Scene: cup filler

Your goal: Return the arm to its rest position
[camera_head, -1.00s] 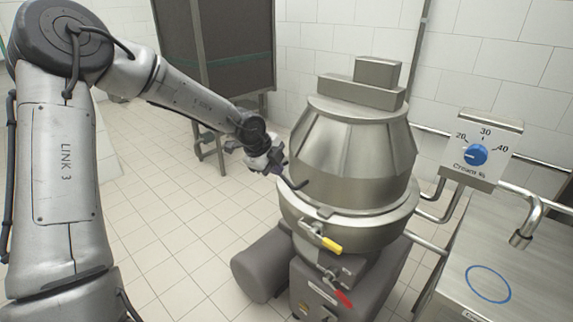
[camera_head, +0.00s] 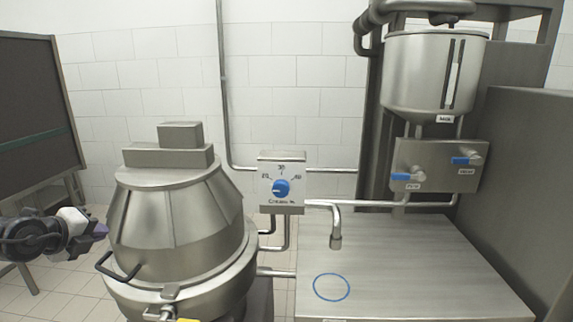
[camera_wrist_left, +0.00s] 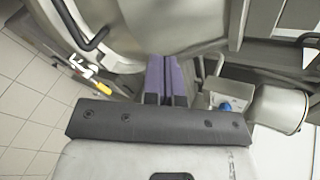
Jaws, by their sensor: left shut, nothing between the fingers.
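My left gripper (camera_head: 98,232) shows at the left edge of the head view, to the left of the steel separator vessel (camera_head: 180,225) and apart from its curved black handle (camera_head: 118,268). Its purple fingers (camera_wrist_left: 166,78) are together in the left wrist view, with nothing between them. In that view the vessel and its handle (camera_wrist_left: 98,38) lie beyond the fingers. My right gripper is in neither view.
A cream dial box (camera_head: 281,187) with a blue knob stands behind a steel table (camera_head: 420,262) marked with an empty blue circle. A bent spout (camera_head: 336,240) overhangs the table. A milk tank (camera_head: 432,75) and blue-handled valves (camera_head: 438,165) are at right. A dark panel (camera_head: 35,110) stands at left.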

